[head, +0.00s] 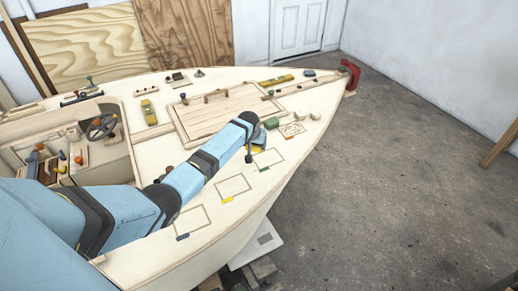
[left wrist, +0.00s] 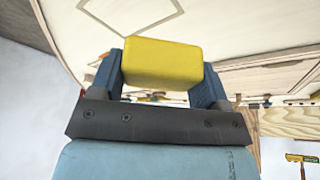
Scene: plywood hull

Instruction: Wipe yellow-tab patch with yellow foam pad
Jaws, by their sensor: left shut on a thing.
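The yellow-tab patch (head: 233,185) is a thin dark outline on the cream side deck, with its yellow tab (head: 227,200) at the lower edge. My left gripper (head: 257,143) is beyond and right of this patch, nearer the bow. In the left wrist view my left gripper (left wrist: 162,68) is shut on the yellow foam pad (left wrist: 162,60), a rounded block between its two blue fingers. In the head view the arm and gripper mostly hide the pad. An outlined patch (left wrist: 130,12) shows beyond the pad; I cannot tell which one. My right gripper is not in view.
Patches with a blue tab (head: 182,237), a green tab (head: 264,169) and an orange tab lie along the same deck edge. A green block (head: 271,123) sits beside my gripper. A raised wooden hatch (head: 215,115) and the cockpit with a wheel (head: 102,127) are inboard.

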